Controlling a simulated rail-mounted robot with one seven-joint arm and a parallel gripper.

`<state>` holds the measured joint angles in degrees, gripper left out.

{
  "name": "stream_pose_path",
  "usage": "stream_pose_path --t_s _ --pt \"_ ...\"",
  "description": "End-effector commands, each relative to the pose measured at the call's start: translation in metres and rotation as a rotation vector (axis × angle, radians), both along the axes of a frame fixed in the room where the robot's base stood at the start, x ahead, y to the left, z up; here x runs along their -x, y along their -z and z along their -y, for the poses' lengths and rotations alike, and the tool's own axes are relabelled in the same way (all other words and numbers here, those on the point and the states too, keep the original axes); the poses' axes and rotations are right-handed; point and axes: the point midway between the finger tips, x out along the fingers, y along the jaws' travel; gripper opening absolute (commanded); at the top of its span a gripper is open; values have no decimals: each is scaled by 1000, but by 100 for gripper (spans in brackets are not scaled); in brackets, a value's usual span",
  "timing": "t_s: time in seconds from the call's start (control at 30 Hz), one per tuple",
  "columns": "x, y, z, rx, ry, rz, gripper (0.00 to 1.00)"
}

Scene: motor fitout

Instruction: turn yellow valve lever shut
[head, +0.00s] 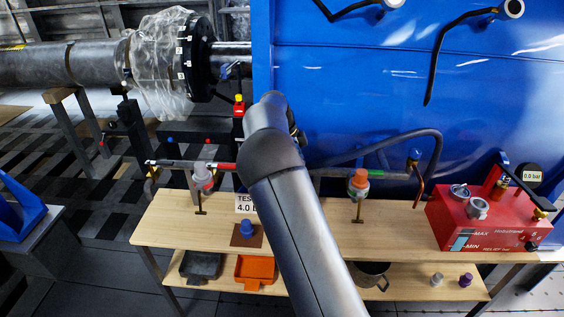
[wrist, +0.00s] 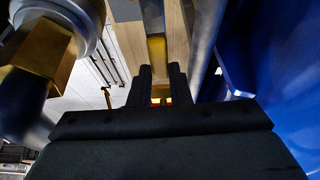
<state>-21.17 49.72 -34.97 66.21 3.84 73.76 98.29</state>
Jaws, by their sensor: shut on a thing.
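In the wrist view my gripper (wrist: 160,72) is shut, its two black fingers close together around a narrow yellow bar, which I take to be the yellow valve lever (wrist: 157,48). The bar runs away from the fingertips towards the top of the picture. A little yellow and red also shows low between the fingers. In the head view my own arm hides the gripper and the lever, so the lever's angle on its valve cannot be told there.
A brass fitting (wrist: 40,48) with a grey round part is close on the left in the wrist view. The wooden bench (head: 165,228) holds a red pump unit (head: 480,225) at right. An orange-capped fitting (head: 358,183) and pipes run behind. The blue casing (head: 350,75) bounds the back.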

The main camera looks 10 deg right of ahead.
Motion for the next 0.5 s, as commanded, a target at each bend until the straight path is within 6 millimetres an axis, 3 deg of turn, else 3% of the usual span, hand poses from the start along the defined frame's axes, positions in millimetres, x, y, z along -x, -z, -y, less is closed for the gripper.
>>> stream_pose_path --t_s 0.2,0.5 --pt "2 0 11 -3 50 1 0" --pt "3 0 11 -3 55 0 0"
